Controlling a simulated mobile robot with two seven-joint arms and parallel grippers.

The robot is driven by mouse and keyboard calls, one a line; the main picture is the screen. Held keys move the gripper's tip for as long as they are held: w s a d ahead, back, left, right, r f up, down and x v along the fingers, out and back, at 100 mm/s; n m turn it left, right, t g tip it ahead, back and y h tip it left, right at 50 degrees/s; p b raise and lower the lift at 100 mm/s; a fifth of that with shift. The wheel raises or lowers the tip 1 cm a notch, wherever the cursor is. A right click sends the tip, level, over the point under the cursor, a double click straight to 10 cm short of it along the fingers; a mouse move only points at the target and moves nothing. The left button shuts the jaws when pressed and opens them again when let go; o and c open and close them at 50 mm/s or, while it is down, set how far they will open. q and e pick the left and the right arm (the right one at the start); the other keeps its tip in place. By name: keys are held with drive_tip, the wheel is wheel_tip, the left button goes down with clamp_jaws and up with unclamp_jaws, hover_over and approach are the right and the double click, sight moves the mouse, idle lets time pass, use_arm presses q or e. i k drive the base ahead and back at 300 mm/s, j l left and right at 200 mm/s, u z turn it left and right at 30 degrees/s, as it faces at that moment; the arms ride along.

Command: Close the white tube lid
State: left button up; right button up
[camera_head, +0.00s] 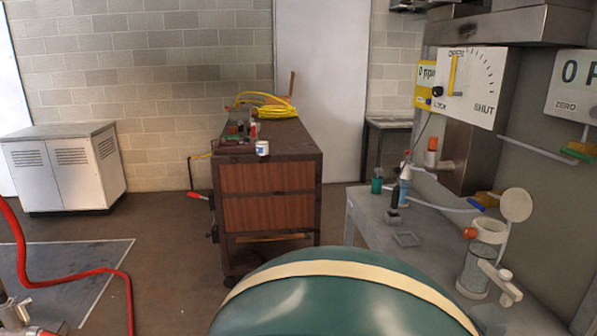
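The white tube (476,272) stands upright at the right, on or beside the grey bench. Neither of my grippers can be made out in this view, and nothing is seen touching the lid or the tube.
A large green rounded body with a cream band (335,300) fills the bottom middle. The grey bench (372,222) holds bottles and a small tray. A gauge panel (470,85) hangs above. A red hose (75,278) lies at left, near a wooden cabinet (268,190).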

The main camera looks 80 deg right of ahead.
sight(516, 203)
drive_tip(key=k+l+z, duration=0.1)
drive_tip(key=z, duration=0.3)
drive_tip(key=k+l+z, duration=0.2)
drive_tip(key=z, duration=0.15)
drive_tip(key=k+l+z, duration=0.25)
drive_tip(key=z, duration=0.15)
drive_tip(key=k+l+z, duration=0.35)
drive_tip(key=l, duration=0.25)
drive_tip(key=k+l+z, duration=0.2)
drive_tip(key=l, duration=0.15)
drive_tip(key=k+l, duration=0.1)
drive_tip(key=l, duration=0.4)
drive_tip(key=k+l, duration=0.15)
drive_tip(key=l, duration=0.35)
drive_tip(key=k+l+z, duration=0.1)
drive_tip(key=l, duration=0.35)
drive_tip(key=k+l, duration=0.1)
drive_tip(key=l, duration=0.4)
drive_tip(key=i+j+z, duration=0.1)
drive_tip(key=j, duration=0.35)
drive_tip(key=i+j+z, duration=0.1)
drive_tip(key=j, duration=0.35)
drive_tip(key=i+j+z, duration=0.1)
drive_tip(key=j, duration=0.35)
drive_tip(key=i+j+z, duration=0.1)
drive_tip(key=j, duration=0.35)
